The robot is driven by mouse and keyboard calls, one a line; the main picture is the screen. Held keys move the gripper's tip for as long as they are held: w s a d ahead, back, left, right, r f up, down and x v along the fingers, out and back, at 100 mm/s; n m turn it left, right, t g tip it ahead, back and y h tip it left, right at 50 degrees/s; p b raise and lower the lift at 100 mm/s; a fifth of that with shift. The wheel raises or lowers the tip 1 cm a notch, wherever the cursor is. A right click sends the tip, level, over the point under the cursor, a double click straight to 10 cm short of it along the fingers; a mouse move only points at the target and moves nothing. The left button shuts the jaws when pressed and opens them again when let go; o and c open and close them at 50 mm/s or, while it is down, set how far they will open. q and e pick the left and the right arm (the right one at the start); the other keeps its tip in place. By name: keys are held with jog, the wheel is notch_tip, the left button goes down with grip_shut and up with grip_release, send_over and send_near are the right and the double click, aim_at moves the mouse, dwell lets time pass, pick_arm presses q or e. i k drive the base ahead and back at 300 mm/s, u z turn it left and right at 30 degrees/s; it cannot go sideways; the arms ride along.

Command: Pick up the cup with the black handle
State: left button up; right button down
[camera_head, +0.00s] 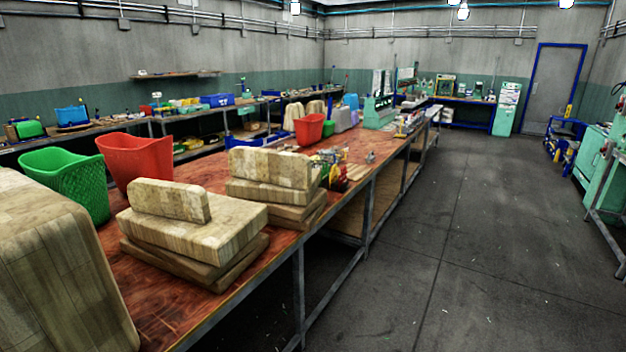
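I cannot make out a cup with a black handle in the head view. Small items (338,170) sit close together on the long red-brown workbench (180,278), behind the second stack of wooden blocks, and are too small to tell apart. Neither of my grippers shows in this view.
Wooden blocks are stacked on the bench front (190,232) and farther back (270,178); a large one (55,265) fills the lower left. A green basket (70,182) and red bins (138,162) stand behind. The floor (470,240) right of the bench is clear.

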aim_at(318, 162)
jog(key=i, duration=1.9)
jog(key=z, duration=0.6)
jog(key=k, duration=1.3)
jog(key=z, duration=0.85)
jog(key=i, duration=1.65)
jog(key=z, duration=0.15)
jog(key=i, duration=2.45)
jog(key=u, duration=0.3)
jog(key=i, duration=1.75)
jog(key=u, duration=1.7)
jog(key=i, duration=1.05)
jog(key=u, duration=1.1)
